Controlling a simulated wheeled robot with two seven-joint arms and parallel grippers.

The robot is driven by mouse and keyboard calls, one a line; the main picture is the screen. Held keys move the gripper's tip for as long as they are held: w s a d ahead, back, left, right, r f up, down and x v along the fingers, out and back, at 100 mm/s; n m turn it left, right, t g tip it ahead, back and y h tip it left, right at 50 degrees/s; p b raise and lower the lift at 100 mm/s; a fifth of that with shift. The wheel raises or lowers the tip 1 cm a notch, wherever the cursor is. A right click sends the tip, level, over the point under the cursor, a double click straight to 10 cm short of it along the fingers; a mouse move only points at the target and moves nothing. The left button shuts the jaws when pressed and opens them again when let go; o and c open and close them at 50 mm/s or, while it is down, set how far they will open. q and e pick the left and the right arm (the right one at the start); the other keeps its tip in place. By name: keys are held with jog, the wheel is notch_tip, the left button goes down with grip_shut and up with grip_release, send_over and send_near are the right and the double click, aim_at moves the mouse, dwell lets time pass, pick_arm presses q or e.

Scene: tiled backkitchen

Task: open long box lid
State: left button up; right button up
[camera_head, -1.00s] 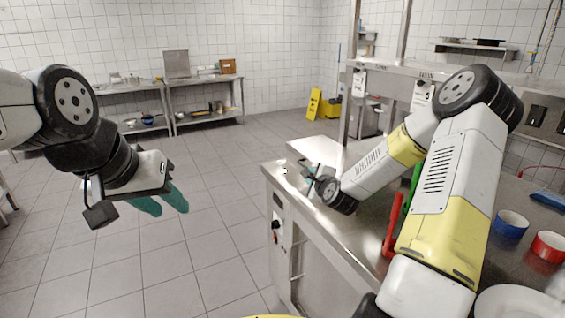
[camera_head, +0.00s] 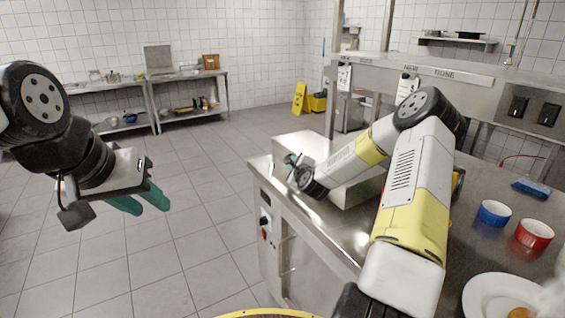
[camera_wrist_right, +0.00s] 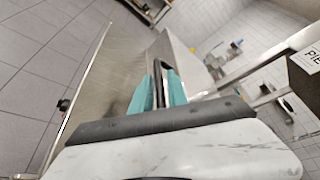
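A long pale steel box (camera_head: 348,193) appears to stand on the counter, partly hidden behind my right arm. Its flat top (camera_head: 303,144) looks closed, though the lid's seam is too small to tell. My right gripper (camera_head: 293,161) is at the box's near left end. In the right wrist view its teal fingers (camera_wrist_right: 160,92) stand slightly apart, with a narrow dark strip showing between them. The box's pale face (camera_wrist_right: 186,66) rises beyond them. I cannot tell whether they touch it. My left gripper (camera_head: 139,199) is open and empty over the floor, away from the counter.
The steel counter (camera_head: 347,236) also holds a blue bowl (camera_head: 494,214), a red bowl (camera_head: 534,235), a white plate (camera_head: 480,298) and a blue item (camera_head: 532,187). A shelf (camera_head: 440,72) runs above its far side. The tiled floor (camera_head: 190,250) at left is clear.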

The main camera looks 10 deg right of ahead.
grip_shut()
dwell(1.4)
